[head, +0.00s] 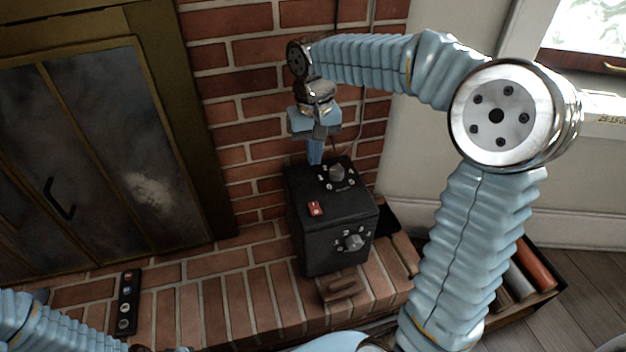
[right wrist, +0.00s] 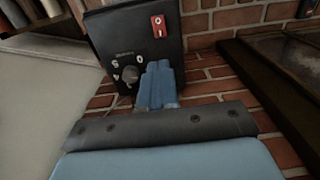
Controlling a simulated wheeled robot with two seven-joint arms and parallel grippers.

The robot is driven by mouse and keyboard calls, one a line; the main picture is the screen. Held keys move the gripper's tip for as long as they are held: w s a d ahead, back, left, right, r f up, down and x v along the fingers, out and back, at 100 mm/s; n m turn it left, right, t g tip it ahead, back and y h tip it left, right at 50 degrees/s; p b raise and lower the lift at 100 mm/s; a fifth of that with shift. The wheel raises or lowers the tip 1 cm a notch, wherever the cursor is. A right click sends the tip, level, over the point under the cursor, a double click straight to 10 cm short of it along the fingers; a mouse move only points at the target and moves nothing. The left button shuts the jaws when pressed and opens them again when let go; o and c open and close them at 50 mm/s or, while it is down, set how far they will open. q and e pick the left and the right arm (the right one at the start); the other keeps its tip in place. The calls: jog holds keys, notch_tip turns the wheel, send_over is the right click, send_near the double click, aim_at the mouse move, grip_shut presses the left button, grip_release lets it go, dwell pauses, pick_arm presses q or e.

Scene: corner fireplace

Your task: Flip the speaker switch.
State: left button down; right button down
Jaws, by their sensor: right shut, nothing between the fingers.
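The speaker (head: 333,232) is a black box standing on the brick hearth, with a knob on its top and another on its front. A red switch (head: 316,208) sits on its top face, towards the left edge. The red switch also shows in the right wrist view (right wrist: 158,26), with white marks on it. My right gripper (head: 315,160) points down at the back left of the speaker's top, behind the red switch and apart from it. Its blue fingers (right wrist: 160,84) are together and empty, near the top knob (right wrist: 131,74). My left arm shows at the lower left; its gripper is not clearly seen.
A black remote-like strip with round buttons (head: 127,303) lies on the hearth at left. The fireplace doors (head: 100,150) are left of the speaker, and a brick wall (head: 240,75) rises behind it. A box of rolls (head: 530,285) stands at right.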

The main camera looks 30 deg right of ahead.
aim_at(314, 204)
notch_tip(314, 204, down, 14)
jog(key=shift+r+b, duration=0.15)
jog(key=shift+b, duration=0.75)
